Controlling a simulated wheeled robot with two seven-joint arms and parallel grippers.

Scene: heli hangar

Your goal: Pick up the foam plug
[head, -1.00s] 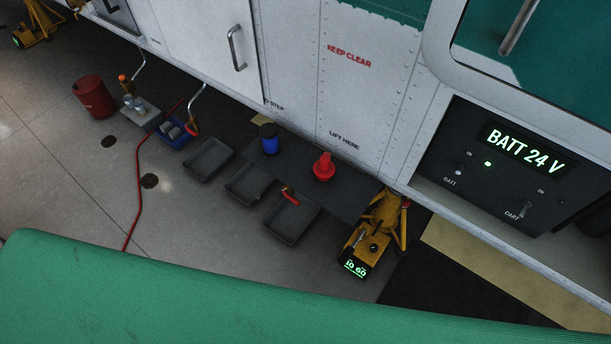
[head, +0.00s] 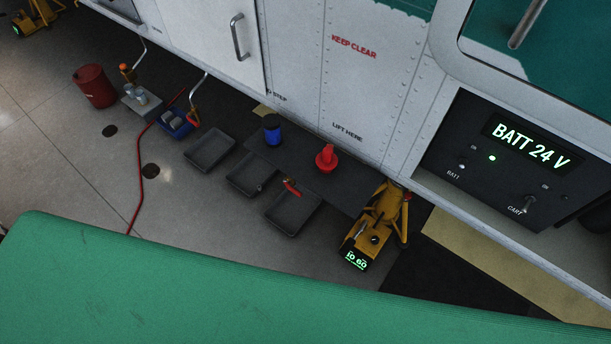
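A red plug-shaped piece (head: 326,160) with a wide round base and a narrower top stands upright on a dark mat or low board (head: 335,186) below the white panelled side. It may be the foam plug; I cannot tell its material. A blue cylinder with a dark top (head: 272,129) stands on the same dark surface to its left. Neither of my grippers is in view, and nothing is seen touching the red piece.
Dark trays (head: 292,214) lie on the floor before the mat. A yellow jack (head: 376,228) stands to its right. A red hose (head: 138,185) crosses the floor near a red drum (head: 95,86). A large green surface (head: 220,280) fills the foreground.

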